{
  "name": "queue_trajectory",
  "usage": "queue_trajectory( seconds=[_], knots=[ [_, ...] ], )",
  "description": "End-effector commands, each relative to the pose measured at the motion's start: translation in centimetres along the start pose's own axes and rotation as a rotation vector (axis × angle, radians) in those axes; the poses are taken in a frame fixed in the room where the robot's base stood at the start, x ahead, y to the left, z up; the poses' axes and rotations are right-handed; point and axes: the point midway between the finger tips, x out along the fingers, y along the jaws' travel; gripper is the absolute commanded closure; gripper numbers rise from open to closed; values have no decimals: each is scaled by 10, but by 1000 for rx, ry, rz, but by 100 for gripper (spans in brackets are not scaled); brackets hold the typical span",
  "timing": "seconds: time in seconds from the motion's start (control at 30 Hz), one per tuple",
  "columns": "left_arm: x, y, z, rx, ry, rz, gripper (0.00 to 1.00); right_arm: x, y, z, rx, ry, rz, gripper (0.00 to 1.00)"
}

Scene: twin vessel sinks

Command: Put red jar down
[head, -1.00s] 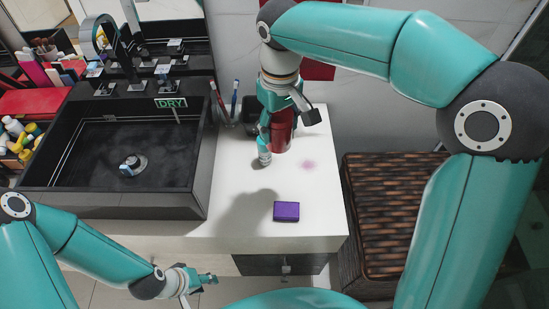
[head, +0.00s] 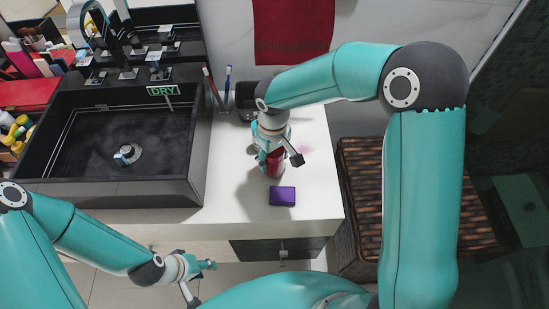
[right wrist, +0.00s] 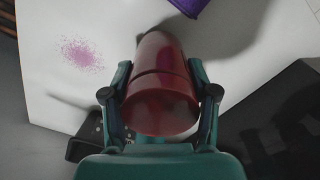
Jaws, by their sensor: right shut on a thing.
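My right gripper (head: 272,156) is shut on the red jar (head: 276,167), just behind the purple block (head: 283,196) on the white counter (head: 232,186). In the right wrist view the jar (right wrist: 160,85) sits between both fingers (right wrist: 160,105), with the purple block (right wrist: 188,4) just beyond it. The arm hides part of the jar in the head view. I cannot tell whether its base touches the counter. My left gripper (head: 204,266) hangs in front of the counter, away from the jar; its fingers are too small to read.
A pink speckled stain (right wrist: 82,53) lies on the counter beside the jar. A black sink (head: 100,190) with a DRY sign (head: 162,90) fills the left side. A dark wicker basket (head: 365,195) stands right of the counter. A red towel (head: 292,30) hangs behind.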

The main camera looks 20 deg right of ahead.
Motion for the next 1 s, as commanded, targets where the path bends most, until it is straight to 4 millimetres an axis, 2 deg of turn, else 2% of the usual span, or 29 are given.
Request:
queue_trajectory(
  seconds=[0.1,0.47,0.5,0.6,1.0],
  knots=[
    [-1,0,0,0,0,0,60,12,0,0,0,-1,0,82],
    [3,-1,0,0,0,0,60,16,0,0,0,1,0,82],
    [2,0,0,0,0,0,60,15,0,0,-1,0,0,35],
    [1,0,0,0,0,0,60,14,0,0,-1,0,0,18],
    [-2,1,0,0,0,0,60,11,0,0,0,0,0,16]
  ],
)
